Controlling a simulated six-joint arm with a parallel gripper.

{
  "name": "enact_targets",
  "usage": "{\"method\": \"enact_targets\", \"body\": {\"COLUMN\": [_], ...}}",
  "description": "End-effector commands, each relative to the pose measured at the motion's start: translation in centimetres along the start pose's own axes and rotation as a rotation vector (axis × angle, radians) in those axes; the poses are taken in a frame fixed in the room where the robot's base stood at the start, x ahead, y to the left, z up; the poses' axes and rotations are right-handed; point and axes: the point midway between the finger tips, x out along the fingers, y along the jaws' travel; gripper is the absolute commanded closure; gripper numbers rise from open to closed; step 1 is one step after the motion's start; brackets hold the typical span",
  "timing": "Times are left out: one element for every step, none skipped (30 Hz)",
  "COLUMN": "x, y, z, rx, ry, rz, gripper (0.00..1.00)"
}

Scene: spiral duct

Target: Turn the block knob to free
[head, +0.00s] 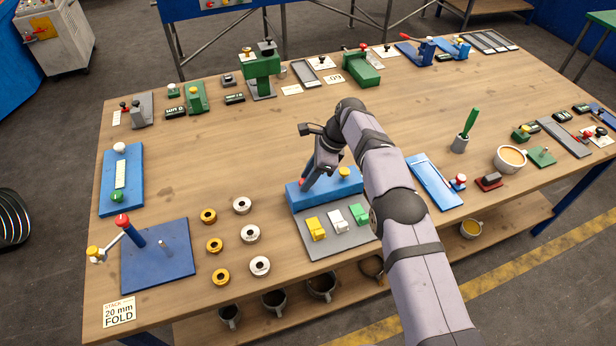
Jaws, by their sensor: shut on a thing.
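A long blue block (322,196) stands at the middle front of the table, behind a grey plate. A yellow knob (344,172) sits on its right part. A small red knob (302,181) shows at its left part, partly hidden by my gripper. My gripper (306,184) points down at the left part of the block and is shut on the red knob. The fingertips are small in view, and the exact grip and the knob's angle cannot be made out. No readable marking for free shows on the block.
The grey plate (318,246) in front holds yellow, white and green pieces. White and yellow rings (250,233) lie to the left, beside a blue base with a post (160,262). A blue tray (434,180) lies right of my arm. Bare wood lies behind the block.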

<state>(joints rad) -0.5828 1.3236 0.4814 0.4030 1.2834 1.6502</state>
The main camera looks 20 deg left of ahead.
Motion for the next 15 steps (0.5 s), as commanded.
{"method": "enact_targets", "body": {"x": [-0.07,-0.07,-0.07,-0.07,-0.07,-0.06,-0.06,-0.05,-0.05,-0.04,-0.04,-0.04,-0.04,-0.07,-0.14], "y": [-0.04,-0.04,-0.04,-0.04,-0.04,-0.03,-0.03,-0.02,-0.02,-0.01,-0.01,-0.01,-0.01,-0.01,-0.02], "z": [0.06,0.06,0.06,0.05,0.05,0.05,0.04,0.04,0.04,0.03,0.03,0.02,0.02,0.01,0.01], "rx": [0.0,0.0,0.0,0.0,0.0,0.0,0.001,0.001,0.001,0.001,0.001,0.001,0.001,0.001,0.001], "ry": [-0.001,-0.001,-0.001,-0.001,-0.001,-0.001,-0.001,0.0,0.0,0.0,0.0,0.0,0.0,0.0,0.0], "rz": [-0.002,-0.002,-0.002,-0.002,-0.002,-0.001,-0.001,-0.001,-0.001,-0.001,-0.001,-0.001,-0.001,-0.001,-0.001], "gripper": [0.95,0.95,0.68,0.61,0.55,0.55,0.55,0.55,0.55,0.55,0.55,0.55,0.55,0.55,0.55]}}
